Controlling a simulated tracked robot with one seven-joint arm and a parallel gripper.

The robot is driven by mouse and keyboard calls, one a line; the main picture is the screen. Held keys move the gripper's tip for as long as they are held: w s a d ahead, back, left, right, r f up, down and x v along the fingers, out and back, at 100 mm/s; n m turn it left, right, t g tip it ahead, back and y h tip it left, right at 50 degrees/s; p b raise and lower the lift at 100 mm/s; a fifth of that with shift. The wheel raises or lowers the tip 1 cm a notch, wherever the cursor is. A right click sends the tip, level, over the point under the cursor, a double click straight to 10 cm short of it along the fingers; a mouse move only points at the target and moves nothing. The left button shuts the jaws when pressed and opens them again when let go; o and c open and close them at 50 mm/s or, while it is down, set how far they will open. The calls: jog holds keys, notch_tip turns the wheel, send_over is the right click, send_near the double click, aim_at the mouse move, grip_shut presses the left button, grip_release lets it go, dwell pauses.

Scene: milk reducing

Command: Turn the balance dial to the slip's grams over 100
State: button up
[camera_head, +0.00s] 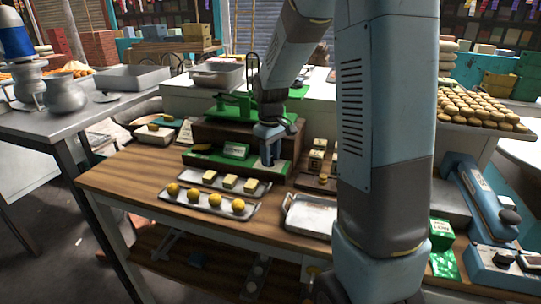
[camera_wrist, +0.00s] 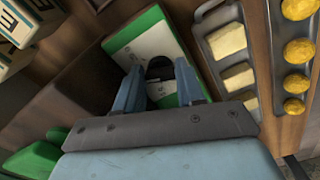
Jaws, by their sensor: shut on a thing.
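My gripper (camera_head: 268,152) reaches down to the front of the green balance (camera_head: 236,104). In the wrist view, the fingers of my gripper (camera_wrist: 160,82) are shut on a dark round dial (camera_wrist: 160,67) on a white face with a green border. The dial's marks and reading are too small to tell, and the fingers partly cover the face. I cannot tell which paper is the slip.
A tray of pale blocks (camera_head: 191,178) and a tray of yellow balls (camera_head: 168,198) lie in front of the balance. An empty metal tray (camera_head: 312,215) is to their right. Small cartons (camera_head: 316,158) stand right of my gripper. Bare wood (camera_head: 125,180) shows at the table's left.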

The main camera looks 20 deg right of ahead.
jog(key=m, duration=0.3)
jog(key=shift+m, duration=0.3)
jog(key=shift+a+m, duration=0.15)
jog(key=shift+m, duration=1.75)
jog(key=o, duration=0.8)
jog(key=shift+c, duration=0.2)
notch_tip(320, 180, up, 14)
jog(key=shift+f, duration=0.1)
